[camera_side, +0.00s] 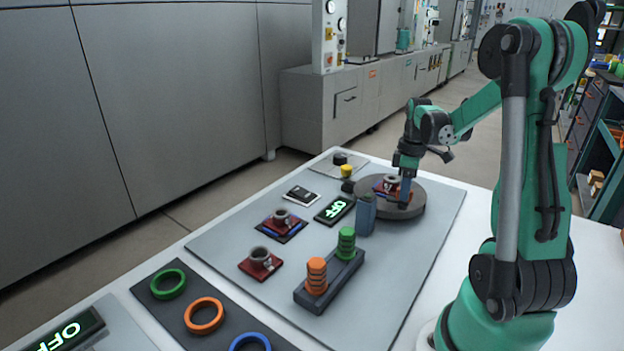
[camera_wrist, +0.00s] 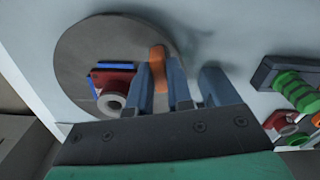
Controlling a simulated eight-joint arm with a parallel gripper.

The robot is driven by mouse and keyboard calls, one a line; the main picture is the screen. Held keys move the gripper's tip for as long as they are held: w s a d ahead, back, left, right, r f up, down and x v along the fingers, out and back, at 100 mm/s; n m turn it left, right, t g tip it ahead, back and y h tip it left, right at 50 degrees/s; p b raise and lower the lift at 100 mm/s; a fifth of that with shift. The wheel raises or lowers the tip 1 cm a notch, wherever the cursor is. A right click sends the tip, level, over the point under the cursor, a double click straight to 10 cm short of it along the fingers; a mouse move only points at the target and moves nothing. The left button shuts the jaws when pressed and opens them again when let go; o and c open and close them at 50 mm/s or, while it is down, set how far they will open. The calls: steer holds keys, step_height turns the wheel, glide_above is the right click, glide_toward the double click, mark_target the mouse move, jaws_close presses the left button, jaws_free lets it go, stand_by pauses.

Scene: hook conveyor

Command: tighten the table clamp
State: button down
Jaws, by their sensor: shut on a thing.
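A round dark grey turntable (camera_side: 415,208) stands at the far right of the work mat and also shows in the wrist view (camera_wrist: 85,35). On it sits a red block with a grey ring (camera_wrist: 112,102), with blue edging behind it. Beside that block is an orange bar (camera_wrist: 158,62), which appears to be the clamp's handle. My gripper (camera_wrist: 161,80) is over the turntable with its two blue-grey fingers shut on the orange bar. In the side view my gripper (camera_side: 405,195) points down at the turntable, and its fingers hide most of the bar.
A blue-grey post (camera_side: 366,215) stands close to the turntable's near side. Red blocks with grey rings (camera_side: 261,264) and a rack with orange and green ring stacks (camera_side: 330,283) are nearer. Yellow and black buttons (camera_side: 346,170) stand behind.

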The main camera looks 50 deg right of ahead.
steer(key=m, duration=0.5)
steer(key=shift+m, duration=0.3)
steer(key=m, duration=0.5)
steer(key=shift+m, duration=0.4)
steer(key=c, duration=0.8)
jaws_free()
steer(key=shift+r, duration=2.85)
